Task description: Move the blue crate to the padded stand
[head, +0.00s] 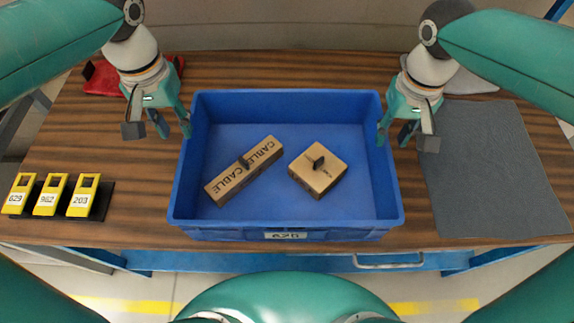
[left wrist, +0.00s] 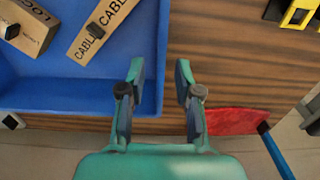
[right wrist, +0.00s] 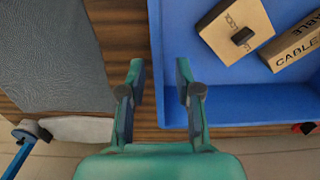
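The blue crate (head: 290,219) stands upright on the wooden table, holding a long cable box (head: 243,170) and a squarer cardboard box (head: 318,168). A flat grey textured pad (head: 497,165) lies right of it; I cannot tell if this is the padded stand. My left gripper (head: 159,124) is open at the crate's left side; in the left wrist view the crate wall (left wrist: 162,50) lies between its fingers. My right gripper (head: 406,128) is open at the right side, with the crate wall (right wrist: 157,60) between its fingers. Fingertip height against the rims is unclear.
Several yellow numbered tags (head: 50,195) stand in black holders at the table's left front. A red item (head: 101,80) lies at the back left and a grey one (head: 470,82) at the back right. Bare table (head: 125,180) lies left of the crate.

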